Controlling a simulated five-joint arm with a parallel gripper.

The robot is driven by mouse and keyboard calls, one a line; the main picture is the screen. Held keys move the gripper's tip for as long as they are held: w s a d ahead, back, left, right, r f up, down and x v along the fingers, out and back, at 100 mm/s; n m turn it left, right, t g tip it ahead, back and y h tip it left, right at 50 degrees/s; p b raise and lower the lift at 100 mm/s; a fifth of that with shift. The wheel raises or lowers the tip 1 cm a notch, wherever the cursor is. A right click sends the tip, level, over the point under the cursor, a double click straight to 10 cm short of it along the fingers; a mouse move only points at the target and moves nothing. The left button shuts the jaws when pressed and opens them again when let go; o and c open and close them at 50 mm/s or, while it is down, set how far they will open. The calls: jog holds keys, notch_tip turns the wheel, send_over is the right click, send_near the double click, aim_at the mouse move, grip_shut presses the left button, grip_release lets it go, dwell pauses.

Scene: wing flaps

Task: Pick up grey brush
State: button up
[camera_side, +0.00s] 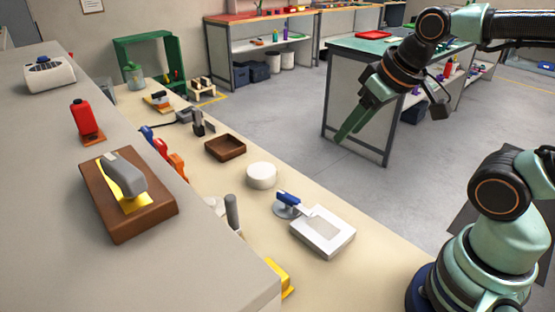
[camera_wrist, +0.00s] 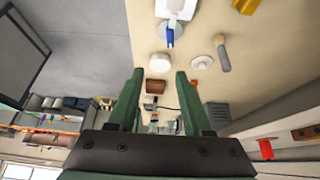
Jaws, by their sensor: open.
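My gripper (camera_side: 348,134) is open and empty, raised in the air to the right of the bench and pointing down-left. In the wrist view my gripper (camera_wrist: 160,74) shows two green fingers spread apart with nothing held. I cannot tell for certain which of these is the grey brush. My gripper is well apart from both.
A white tray (camera_side: 323,232), a blue-handled tool (camera_side: 289,198), a white round block (camera_side: 262,175) and a brown box (camera_side: 225,147) stand along the bench. A red bottle (camera_side: 83,118) is on the ledge. Open grey floor (camera_side: 275,110) lies right of the bench.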

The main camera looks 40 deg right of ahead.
jog(key=shift+o, duration=1.2)
